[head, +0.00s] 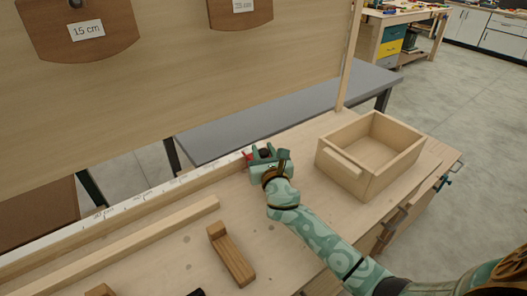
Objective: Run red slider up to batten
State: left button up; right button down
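A small red piece (247,156), which looks like the red slider, shows at the far right end of the white measuring rule (125,208). My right gripper (264,153) is right beside it and covers part of it. A dark part shows between the fingers, and I cannot tell whether they are shut on the slider. A long pale wooden strip (150,232), perhaps the batten, lies on the bench along the near side of the rule. My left gripper is not in view.
An open wooden box (349,167) stands on the bench to the right of my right gripper. A brown wooden block with a raised end (232,257) lies in front of the strip. Boards with labels hang on the upright panel (180,85) behind.

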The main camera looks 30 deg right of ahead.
jog(key=a, duration=0.3)
jog(key=s+a, duration=0.1)
jog(key=a, duration=0.2)
jog(key=a+p, duration=0.1)
jog(key=a, duration=0.2)
jog(key=shift+s+f, duration=0.1)
jog(key=shift+s, duration=0.05)
jog(key=c, duration=1.1)
grip_release()
jog(key=p+v, duration=0.2)
jog(key=v, duration=1.4)
jog(key=shift+s, duration=0.2)
